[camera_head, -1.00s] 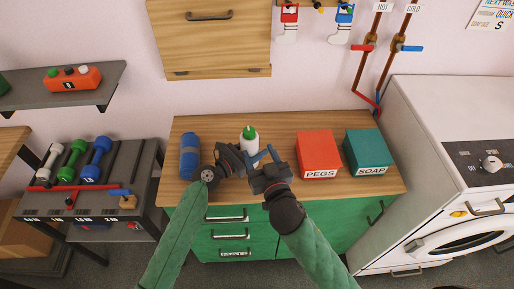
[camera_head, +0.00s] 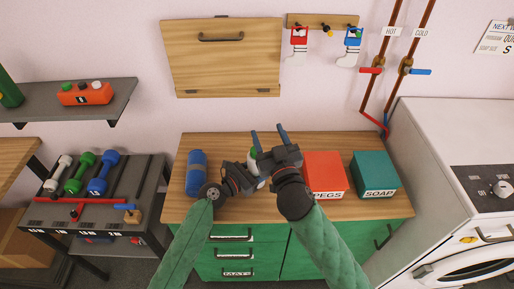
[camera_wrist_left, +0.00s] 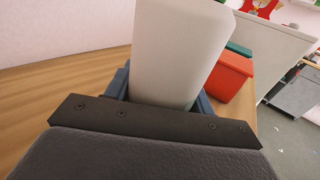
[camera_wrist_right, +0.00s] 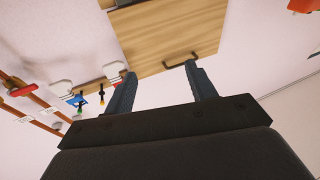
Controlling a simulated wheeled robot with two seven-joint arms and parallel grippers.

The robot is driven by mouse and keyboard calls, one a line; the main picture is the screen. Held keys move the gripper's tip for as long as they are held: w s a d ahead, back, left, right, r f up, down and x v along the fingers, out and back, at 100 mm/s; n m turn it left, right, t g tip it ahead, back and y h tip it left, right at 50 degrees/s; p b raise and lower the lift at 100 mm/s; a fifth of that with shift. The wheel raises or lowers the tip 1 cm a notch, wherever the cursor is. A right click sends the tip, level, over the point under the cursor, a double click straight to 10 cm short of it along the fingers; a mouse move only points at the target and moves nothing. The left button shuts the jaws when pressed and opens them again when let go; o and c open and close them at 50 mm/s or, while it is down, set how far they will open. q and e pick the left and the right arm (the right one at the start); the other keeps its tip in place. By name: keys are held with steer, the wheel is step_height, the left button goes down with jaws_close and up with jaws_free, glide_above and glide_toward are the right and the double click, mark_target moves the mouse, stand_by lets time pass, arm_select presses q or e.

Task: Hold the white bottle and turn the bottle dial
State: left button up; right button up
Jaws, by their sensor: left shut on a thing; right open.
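The white bottle (camera_head: 252,158) with a green top stands on the wooden counter in the head view, mostly hidden behind my grippers. In the left wrist view its white body (camera_wrist_left: 180,45) fills the space between the fingers. My left gripper (camera_wrist_left: 162,97) is shut on the bottle; it also shows in the head view (camera_head: 255,182). My right gripper (camera_head: 268,138) is open and empty, raised in front of the bottle with its fingers pointing up in the picture. The right wrist view shows only wall and cabinet between its fingers (camera_wrist_right: 161,72). I cannot make out the dial's detail.
A red PEGS box (camera_head: 325,172) is close right of my right gripper, with a teal SOAP box (camera_head: 375,170) beyond. A wall cabinet (camera_head: 221,55) hangs above the counter (camera_head: 305,142).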

steer(key=w+a+r+n+t+y, duration=0.1)
steer(key=w+a+r+n+y, duration=0.15)
steer(key=r, duration=0.85)
steer(key=w+a+r+n+t+y, duration=0.1)
steer(key=w+a+r+n+y, duration=0.15)
steer(key=r, duration=0.75)
steer(key=w+a+r+n+g+y, duration=0.2)
steer(key=a+r+n+g+y, duration=0.45)
steer(key=a+r, duration=0.65)
steer(key=w+d+f+n+g+h, duration=0.2)
steer(key=f+h, duration=0.2)
steer(key=f, duration=0.3)
steer(key=w+d+f+n+g+h, duration=0.2)
steer(key=f+g+h, duration=0.15)
steer(key=f, duration=0.35)
steer(key=w+d+f+n+g+h, duration=0.2)
steer(key=f+h, duration=0.2)
steer(key=f, duration=0.3)
steer(key=s+d+f+n+g+h, duration=0.65)
steer(key=s+d+f+n, duration=0.25)
steer(key=n, duration=0.5)
steer(key=shift+g, duration=0.35)
steer(key=f, duration=1.2)
steer(key=shift+s+a, duration=0.15)
steer(key=shift+a, duration=0.05)
